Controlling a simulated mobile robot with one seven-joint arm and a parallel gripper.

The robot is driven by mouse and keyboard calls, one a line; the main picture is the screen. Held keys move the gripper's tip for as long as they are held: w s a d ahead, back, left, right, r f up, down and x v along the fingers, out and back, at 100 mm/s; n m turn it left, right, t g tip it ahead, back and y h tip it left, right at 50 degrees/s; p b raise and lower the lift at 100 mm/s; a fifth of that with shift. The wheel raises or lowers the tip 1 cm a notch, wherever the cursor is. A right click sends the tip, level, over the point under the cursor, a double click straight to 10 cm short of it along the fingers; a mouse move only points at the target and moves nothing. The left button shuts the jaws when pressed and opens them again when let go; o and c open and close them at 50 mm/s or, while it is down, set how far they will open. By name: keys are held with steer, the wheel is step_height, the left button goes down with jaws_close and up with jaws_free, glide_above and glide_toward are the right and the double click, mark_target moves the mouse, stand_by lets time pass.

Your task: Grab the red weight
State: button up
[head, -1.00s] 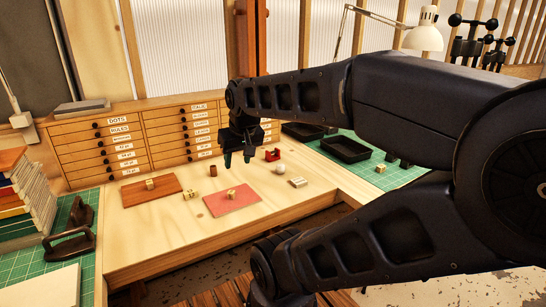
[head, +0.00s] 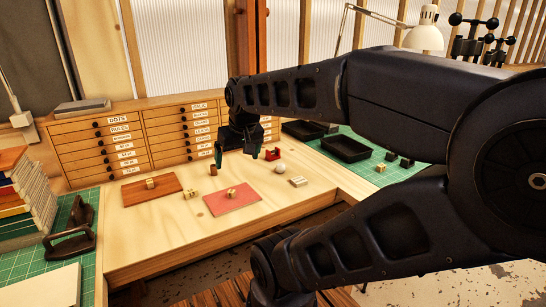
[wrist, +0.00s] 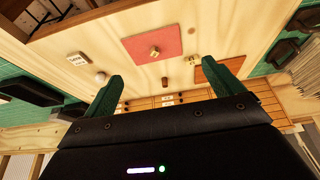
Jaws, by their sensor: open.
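The red weight (head: 272,154) is a small red piece with a notched top. It stands on the pale wooden worktop (head: 190,232), just behind a pale ball (head: 281,167). My gripper (head: 236,154) is open and empty above the back of the worktop, to the left of the red weight and apart from it. In the wrist view the two green fingers (wrist: 165,74) are spread wide. I cannot make out the red weight there; the left finger may cover it.
A brown cylinder (head: 213,170) stands near my gripper. A pink mat (head: 240,204) and a brown board (head: 135,194) bear small blocks. A white block (head: 298,181) lies to the right. Drawers (head: 100,145) line the back; black trays (head: 345,149) sit right.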

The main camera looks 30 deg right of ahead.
steer(key=w+d+r, duration=0.2)
steer(key=w+d, duration=0.2)
steer(key=w, duration=0.9)
steer(key=n, duration=0.1)
glide_above(272, 152)
steer(key=s+d, duration=0.1)
steer(key=s, duration=0.1)
step_height(272, 152, down, 18)
steer(key=x, duration=1)
steer(key=shift+s+f, duration=0.2)
steer(key=c, duration=1.5)
steer(key=shift+o, duration=0.2)
steer(key=shift+r, duration=0.1)
